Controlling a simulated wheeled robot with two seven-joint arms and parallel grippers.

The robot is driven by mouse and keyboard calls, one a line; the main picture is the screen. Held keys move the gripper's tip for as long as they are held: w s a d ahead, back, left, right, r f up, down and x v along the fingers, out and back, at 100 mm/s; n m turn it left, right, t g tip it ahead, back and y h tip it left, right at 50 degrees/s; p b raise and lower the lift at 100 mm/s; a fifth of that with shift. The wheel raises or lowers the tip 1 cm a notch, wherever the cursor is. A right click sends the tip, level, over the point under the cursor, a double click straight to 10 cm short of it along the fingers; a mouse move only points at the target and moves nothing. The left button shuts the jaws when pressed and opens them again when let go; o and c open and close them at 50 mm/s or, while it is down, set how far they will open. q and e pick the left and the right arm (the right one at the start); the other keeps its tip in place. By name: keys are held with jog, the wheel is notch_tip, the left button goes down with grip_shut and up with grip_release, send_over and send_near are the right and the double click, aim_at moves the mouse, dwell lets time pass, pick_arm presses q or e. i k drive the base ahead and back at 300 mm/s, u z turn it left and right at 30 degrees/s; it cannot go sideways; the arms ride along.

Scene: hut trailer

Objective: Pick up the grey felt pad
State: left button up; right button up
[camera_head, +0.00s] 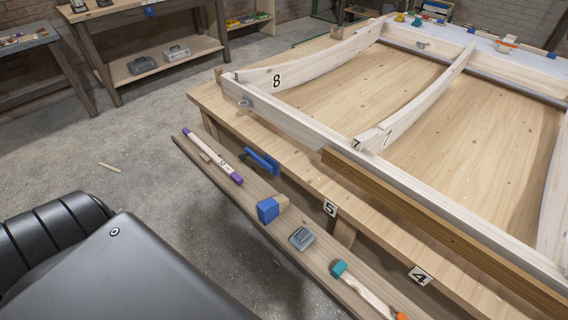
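A small grey block-like piece (302,238), which looks like the grey felt pad, lies on the narrow wooden ledge (262,222) along the near side of the workbench. It sits between a blue block (268,210) and a teal-ended wooden piece (362,287), apart from both. Its top shows clearly and nothing covers it. Neither of my grippers is in view.
A pale wooden frame (330,147) covers the workbench (225,108) behind. Side tables (170,54) stand at the back left. Grey floor (120,130) is mostly clear.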

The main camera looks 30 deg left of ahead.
aim_at(303, 237)
jog(key=u, duration=0.8)
jog(key=k, duration=1.3)
jog(key=u, duration=0.6)
jog(key=i, duration=0.6)
jog(key=u, duration=0.8)
jog(key=i, duration=0.8)
jog(key=z, duration=0.7)
jog(key=i, duration=0.7)
jog(key=z, duration=0.65)
